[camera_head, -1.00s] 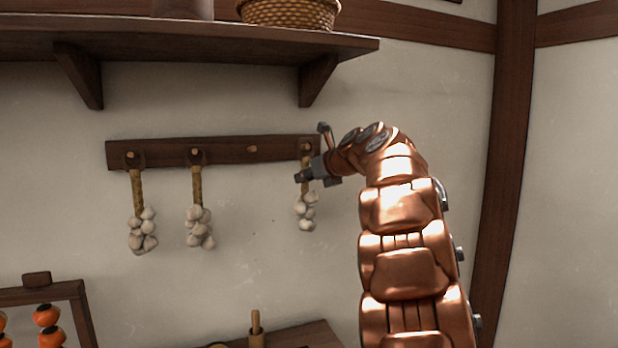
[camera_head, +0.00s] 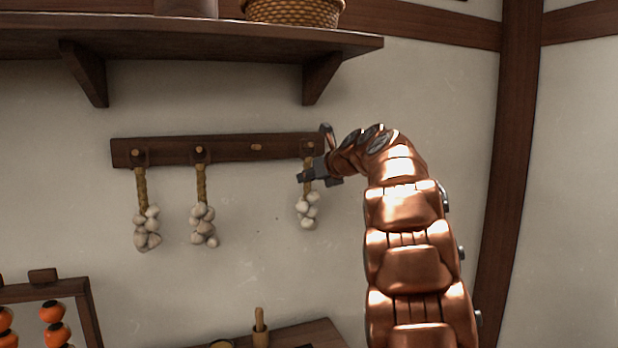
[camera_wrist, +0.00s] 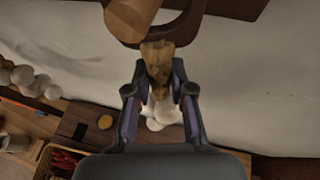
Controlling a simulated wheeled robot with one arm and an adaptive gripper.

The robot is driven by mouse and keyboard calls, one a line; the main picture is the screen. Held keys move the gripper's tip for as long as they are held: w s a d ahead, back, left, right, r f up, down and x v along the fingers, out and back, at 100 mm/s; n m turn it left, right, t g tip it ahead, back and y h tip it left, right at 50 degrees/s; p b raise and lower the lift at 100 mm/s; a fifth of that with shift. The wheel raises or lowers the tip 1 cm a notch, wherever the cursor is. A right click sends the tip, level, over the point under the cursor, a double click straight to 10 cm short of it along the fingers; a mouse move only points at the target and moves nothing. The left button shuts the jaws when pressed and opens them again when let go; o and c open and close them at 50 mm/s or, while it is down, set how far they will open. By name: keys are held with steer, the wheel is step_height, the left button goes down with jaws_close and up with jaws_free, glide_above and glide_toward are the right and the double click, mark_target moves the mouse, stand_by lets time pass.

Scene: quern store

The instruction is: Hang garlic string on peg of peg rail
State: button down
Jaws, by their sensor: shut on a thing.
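My gripper (camera_head: 309,175) is shut on the braided neck of the right-hand garlic string (camera_head: 308,209), just below the peg rail (camera_head: 228,149). In the wrist view, the fingers (camera_wrist: 160,96) close on the tan braid (camera_wrist: 158,62) from both sides, and white bulbs hang below. Whether the loop rests on the peg is unclear. Two other garlic strings (camera_head: 147,228) (camera_head: 204,224) hang from the two left pegs. The third peg (camera_head: 256,147) is bare.
A dark shelf (camera_head: 210,45) with a woven basket (camera_head: 293,11) runs above the rail. A frame with orange beads (camera_head: 53,311) stands at lower left. The wall right of the rail is clear.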

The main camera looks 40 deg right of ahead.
steer(key=c, duration=0.9)
jaws_free()
steer(key=shift+c, duration=0.2)
steer(key=shift+s, duration=0.1)
steer(key=v, duration=1.2)
steer(key=s+a+f+n+g+y+b, duration=0.15)
steer(key=s+a+f+n+g, duration=0.25)
steer(key=a+f+n, duration=0.6)
steer(key=s+a+f+n+g+y+p, duration=0.15)
steer(key=s+a+f+n+g, duration=0.35)
steer(key=a+f, duration=0.8)
steer(key=s+a+f+n+g+b, duration=0.1)
steer(key=s+a+f+n+g, duration=0.2)
steer(key=s+a+f+n, duration=0.8)
steer(key=s+d+f+n+g+h, duration=0.1)
steer(key=s+f+n, duration=0.2)
steer(key=s+n, duration=0.2)
steer(key=s+d+f+n+g+h, duration=0.1)
steer(key=s+f+n, duration=0.3)
steer(key=s, duration=0.8)
steer(key=shift+s+f+n+g+h+b, duration=0.2)
steer(key=shift+f+n+g+h+b, duration=0.1)
steer(key=shift+n+g+h+b, duration=0.25)
